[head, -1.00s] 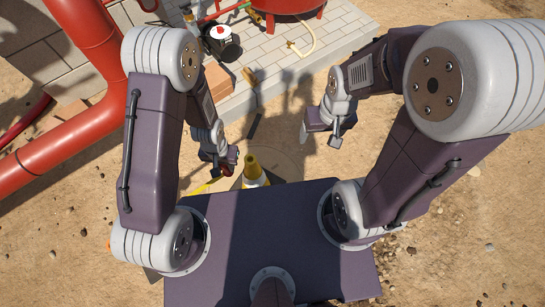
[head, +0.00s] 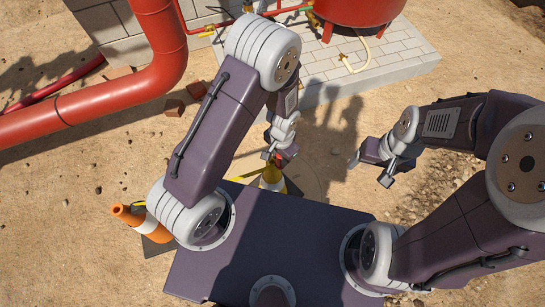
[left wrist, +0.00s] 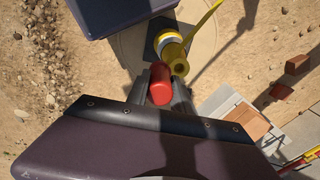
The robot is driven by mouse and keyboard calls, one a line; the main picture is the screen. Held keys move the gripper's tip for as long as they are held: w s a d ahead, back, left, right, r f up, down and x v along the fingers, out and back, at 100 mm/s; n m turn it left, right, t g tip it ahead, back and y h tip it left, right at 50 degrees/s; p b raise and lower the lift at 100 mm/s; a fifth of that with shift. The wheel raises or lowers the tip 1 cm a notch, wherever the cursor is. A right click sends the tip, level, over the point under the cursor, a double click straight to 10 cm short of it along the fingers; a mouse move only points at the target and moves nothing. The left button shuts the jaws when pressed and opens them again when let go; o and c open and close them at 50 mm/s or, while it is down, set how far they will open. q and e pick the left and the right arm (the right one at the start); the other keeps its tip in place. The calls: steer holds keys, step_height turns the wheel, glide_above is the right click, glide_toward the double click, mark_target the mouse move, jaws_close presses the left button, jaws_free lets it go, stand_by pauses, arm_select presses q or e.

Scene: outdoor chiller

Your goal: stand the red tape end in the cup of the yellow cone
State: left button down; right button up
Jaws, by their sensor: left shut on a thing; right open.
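The yellow cone (head: 271,180) with a white band stands on a dark base just beyond my body's edge. In the left wrist view its yellow cup (left wrist: 177,62) faces the camera. My left gripper (head: 273,157) is over the cone's top in the head view. It is shut on the red tape end (left wrist: 160,83), a short red cylinder, also seen in the head view (head: 265,156). In the left wrist view the red end is beside the cup; I cannot tell whether they touch. My right gripper (head: 382,170) is open and empty, to the right.
An orange cone (head: 139,219) with a white band stands at left on a dark base. Yellow tape (left wrist: 207,18) runs beside the yellow cone. Red pipes (head: 115,100) and a red tank (head: 355,12) on a paved pad lie behind. Sandy ground between is mostly open.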

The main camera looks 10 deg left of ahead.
arm_select(q)
steer(key=shift+w+a+f+b, duration=0.4)
steer(key=shift+w+a+f, duration=0.2)
steer(key=shift+f, duration=0.6)
steer(key=shift+w+a+f+b, duration=0.4)
steer(key=shift+w+a+f, duration=0.25)
steer(key=shift+f, duration=0.55)
steer(key=shift+w+a+f+b, duration=0.4)
steer(key=shift+w+a+f, duration=0.2)
steer(key=shift+f, duration=0.6)
steer(key=shift+s, duration=0.1)
steer(key=shift+f, duration=0.2)
steer(key=c, duration=1.1)
jaws_free()
